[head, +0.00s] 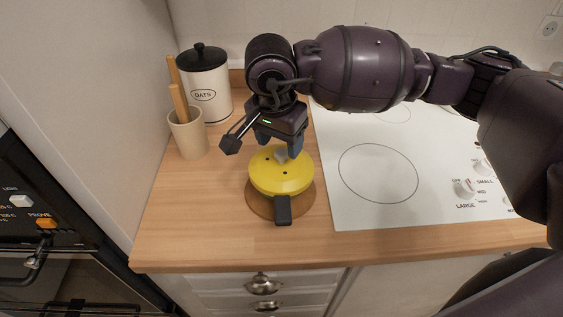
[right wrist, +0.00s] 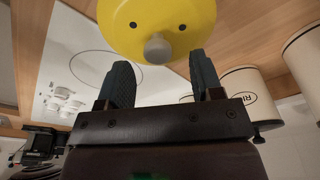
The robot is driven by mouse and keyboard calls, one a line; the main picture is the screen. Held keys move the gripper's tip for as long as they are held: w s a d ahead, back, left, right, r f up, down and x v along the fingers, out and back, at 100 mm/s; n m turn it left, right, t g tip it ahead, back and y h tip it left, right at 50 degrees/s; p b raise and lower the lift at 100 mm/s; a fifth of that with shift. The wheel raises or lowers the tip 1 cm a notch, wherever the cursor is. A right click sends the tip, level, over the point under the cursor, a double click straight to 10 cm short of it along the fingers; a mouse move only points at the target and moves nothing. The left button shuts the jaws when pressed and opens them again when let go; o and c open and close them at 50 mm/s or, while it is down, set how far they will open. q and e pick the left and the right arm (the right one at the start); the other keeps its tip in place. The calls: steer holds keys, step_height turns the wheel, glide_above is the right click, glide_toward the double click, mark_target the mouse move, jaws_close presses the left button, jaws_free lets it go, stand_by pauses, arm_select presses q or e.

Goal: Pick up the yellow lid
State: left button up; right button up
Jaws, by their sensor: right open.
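The yellow lid (head: 281,177) is round with a small grey knob (head: 281,156) and sits on a pan whose black handle (head: 283,210) points toward me. The pan stands on a round wooden board (head: 258,203) on the counter. My right gripper (head: 279,148) is open above the back part of the lid, fingers pointing down. In the right wrist view the lid (right wrist: 157,22) and its grey knob (right wrist: 157,46) lie just beyond the two spread fingertips (right wrist: 160,75), in line with the gap between them. Nothing is between the fingers. My left gripper is out of view.
A white cooktop (head: 355,203) lies right of the pan. A utensil cup (head: 188,137) with wooden tools and an OATS canister (head: 207,88) stand at the back left. The wooden counter is clear left and in front of the pan. A black oven front (head: 35,200) is at far left.

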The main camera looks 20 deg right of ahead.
mark_target(281, 151)
steer(key=shift+d+f, duration=0.2)
steer(key=shift+f, duration=1.5)
steer(key=c, duration=1)
steer(key=shift+r, duration=0.15)
